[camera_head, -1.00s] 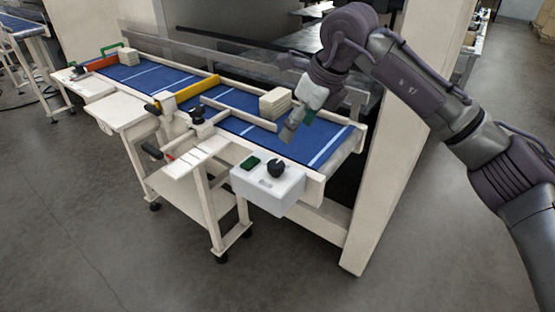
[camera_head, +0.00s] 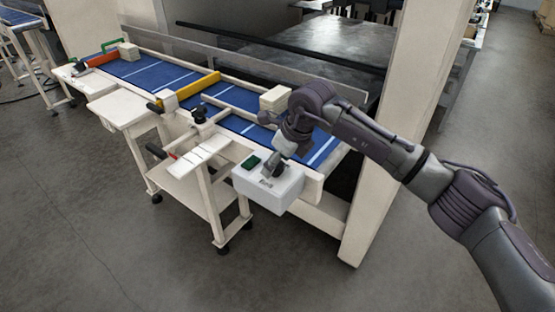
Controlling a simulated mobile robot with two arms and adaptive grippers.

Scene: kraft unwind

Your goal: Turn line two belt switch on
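A white control box (camera_head: 268,190) sits at the near right end of the blue conveyor belt (camera_head: 232,97). It has a dark green button or panel (camera_head: 251,163) on its top left and a black rotary knob on its top right. My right gripper (camera_head: 271,168) points down at the top of the box, right at the knob. The gripper hides most of the knob, so I cannot tell whether they touch or which way the knob points. The fingers are too small and dark to tell open from shut. My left gripper is not in view.
A stack of pale blocks (camera_head: 274,99) lies on the belt behind my wrist, and another stack (camera_head: 128,51) is at the far end. A yellow bar (camera_head: 192,87) crosses the belt. A cream post (camera_head: 400,130) stands right of the box. The floor in front is clear.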

